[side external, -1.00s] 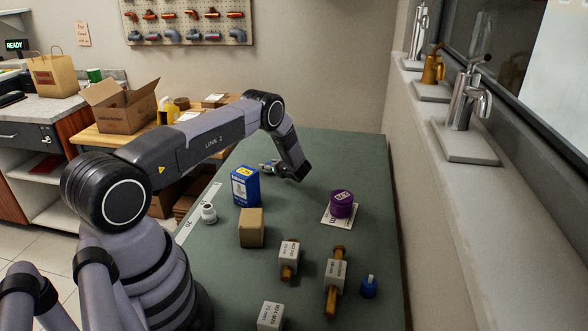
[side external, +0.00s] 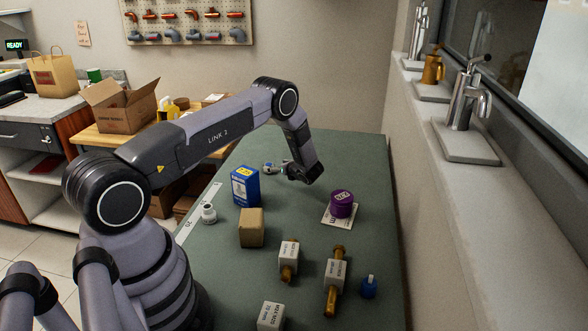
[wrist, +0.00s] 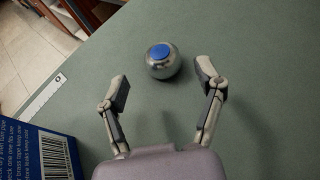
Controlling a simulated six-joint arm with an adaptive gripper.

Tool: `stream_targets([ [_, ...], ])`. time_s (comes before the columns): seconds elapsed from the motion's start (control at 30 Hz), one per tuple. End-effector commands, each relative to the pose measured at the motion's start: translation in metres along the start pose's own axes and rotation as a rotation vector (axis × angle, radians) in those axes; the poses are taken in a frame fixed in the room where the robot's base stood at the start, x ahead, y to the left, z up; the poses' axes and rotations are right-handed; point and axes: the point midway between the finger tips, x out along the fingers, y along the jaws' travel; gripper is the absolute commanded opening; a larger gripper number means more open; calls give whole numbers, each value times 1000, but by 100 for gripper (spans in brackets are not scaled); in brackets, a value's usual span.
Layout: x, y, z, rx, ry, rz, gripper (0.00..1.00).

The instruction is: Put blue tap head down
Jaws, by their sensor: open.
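The blue tap head (wrist: 162,61) is a round, shiny metal knob with a blue disc on its top, and it rests on the green table. In the wrist view it lies just beyond my open fingertips, roughly centred between them and touching neither. My gripper (wrist: 164,82) is open and empty. In the side external view my gripper (side external: 283,168) is low over the far part of the table. The tap head (side external: 268,168) shows there as a small pale spot at the fingertips, too small to make out well.
A blue printed box (side external: 245,187) stands near my gripper and fills the wrist view's lower left. Closer are a white fitting (side external: 208,213), a tan block (side external: 251,228), tagged brass parts (side external: 335,277) and a small blue bottle (side external: 369,287). A purple roll (side external: 341,204) sits right. The far table is clear.

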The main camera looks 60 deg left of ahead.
Motion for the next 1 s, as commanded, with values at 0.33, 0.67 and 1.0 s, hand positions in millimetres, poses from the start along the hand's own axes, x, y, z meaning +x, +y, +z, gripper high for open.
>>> stream_targets([
  [0.33, -57, -1, 0, -2, 0, -2, 68],
  [0.67, -135, 12, 107, -330, 111, 96, 68],
  [1.0, -281, 113, 226, -926, 444, 265, 68],
])
